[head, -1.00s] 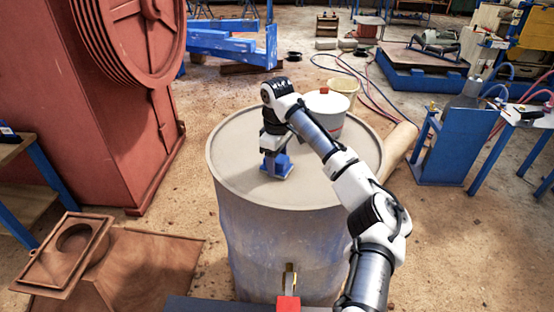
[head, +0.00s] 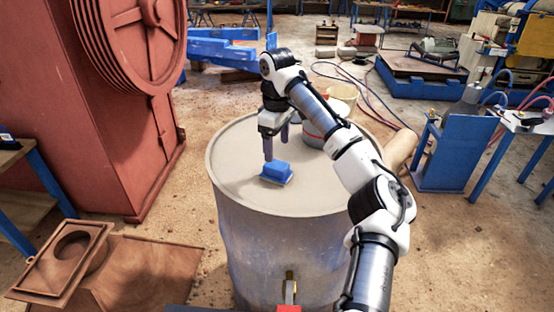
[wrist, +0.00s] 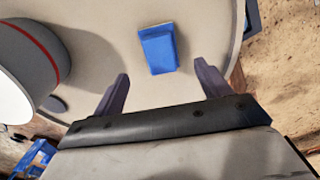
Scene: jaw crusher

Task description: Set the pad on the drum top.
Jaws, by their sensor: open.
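The pad (head: 277,172) is a blue block with a paler base edge. It rests on the drum top (head: 238,165), a round grey-beige lid, left of centre and inside the rim. My gripper (head: 277,153) is open and empty above the drum, beside and a little above the pad. In the wrist view its two fingers (wrist: 160,82) are spread apart, with the pad beyond the tips and apart from them.
A yellowish bucket (head: 345,92) stands behind. The front and left of the lid are clear.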

